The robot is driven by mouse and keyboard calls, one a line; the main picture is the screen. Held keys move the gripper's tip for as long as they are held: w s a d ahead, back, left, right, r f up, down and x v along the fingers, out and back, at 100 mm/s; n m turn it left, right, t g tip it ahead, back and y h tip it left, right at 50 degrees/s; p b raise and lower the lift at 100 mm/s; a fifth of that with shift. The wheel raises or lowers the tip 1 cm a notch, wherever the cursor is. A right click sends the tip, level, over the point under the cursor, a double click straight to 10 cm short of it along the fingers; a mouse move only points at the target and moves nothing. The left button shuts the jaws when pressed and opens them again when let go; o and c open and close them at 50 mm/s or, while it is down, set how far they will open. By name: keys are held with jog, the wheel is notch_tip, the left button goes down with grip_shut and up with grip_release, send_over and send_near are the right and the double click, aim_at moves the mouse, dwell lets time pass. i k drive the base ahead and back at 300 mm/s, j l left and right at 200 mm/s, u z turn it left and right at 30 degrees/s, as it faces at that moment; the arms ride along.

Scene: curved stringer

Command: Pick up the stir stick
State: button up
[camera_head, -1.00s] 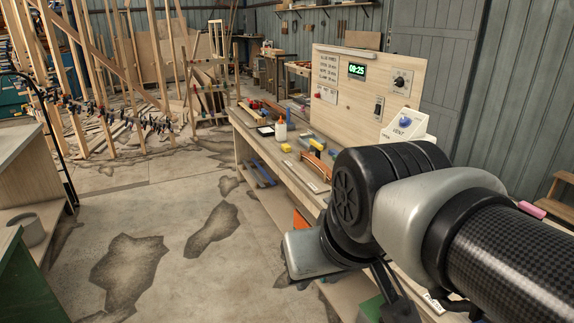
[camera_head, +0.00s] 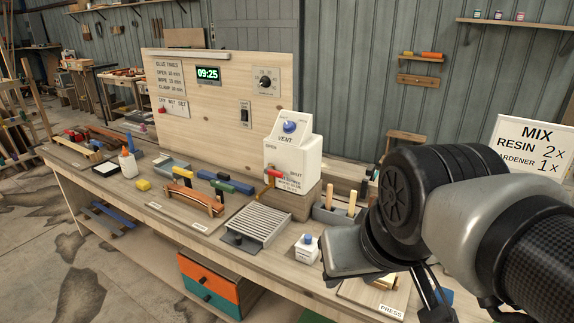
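No thing in the head view can be named the stir stick with certainty. Two upright pale wooden sticks or handles (camera_head: 343,199) stand in a grey holder (camera_head: 325,215) on the bench, just left of my arm; they could be stir sticks. My gripper (camera_head: 432,298) shows only in part, as dark pieces below my wrist at the lower right. It hangs in front of the bench's right end, apart from the holder in the picture. Its fingertips are not clear, and my arm hides much of the bench there.
The workbench (camera_head: 150,205) is crowded. A white vent box (camera_head: 292,150), a slatted grey grille (camera_head: 262,226), a small white bottle with a blue cap (camera_head: 306,248) and a curved wooden piece (camera_head: 195,200) stand on it. A mixing sign (camera_head: 535,147) stands behind my arm.

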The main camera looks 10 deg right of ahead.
aim_at(352, 206)
jog(key=i+j+z, duration=0.15)
jog(key=z, duration=0.25)
jog(key=i+j+z, duration=0.1)
jog(key=j+z, duration=0.25)
jog(key=z, duration=1.45)
jog(key=u, duration=1.4)
jog(key=i+j+z, duration=0.3)
jog(key=j, duration=0.3)
jog(key=i+j+z, duration=0.15)
jog(key=j, duration=0.2)
jog(key=i, duration=0.05)
